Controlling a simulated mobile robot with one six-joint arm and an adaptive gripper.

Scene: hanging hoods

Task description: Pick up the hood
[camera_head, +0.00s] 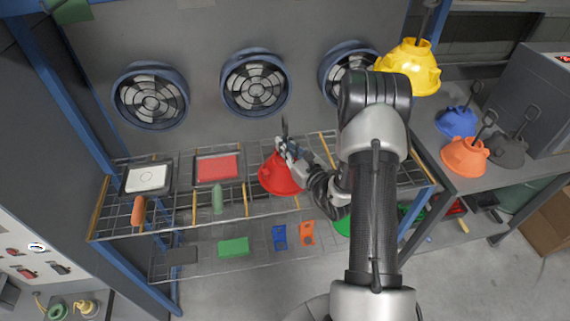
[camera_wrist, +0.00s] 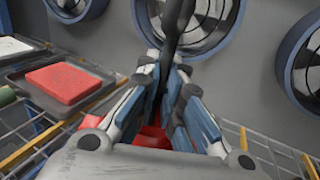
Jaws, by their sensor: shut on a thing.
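A red hood (camera_head: 277,175) sits at the wire shelf, below my gripper (camera_head: 287,149) in the head view. A dark hook handle (camera_head: 284,127) rises from its top. In the wrist view my gripper (camera_wrist: 165,85) has its fingers closed around the dark handle (camera_wrist: 174,35). A little of the red hood (camera_wrist: 152,138) shows behind the fingers. My arm hides the right part of the shelf. I cannot tell whether the hood touches the shelf.
A yellow hood (camera_head: 410,70) hangs at upper right. Blue (camera_head: 457,121), orange (camera_head: 464,156) and dark grey (camera_head: 507,150) hoods stand on the right table. A red block (camera_head: 217,168) and a white block (camera_head: 147,178) lie in trays left of the red hood. Round fans (camera_head: 255,83) line the wall behind.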

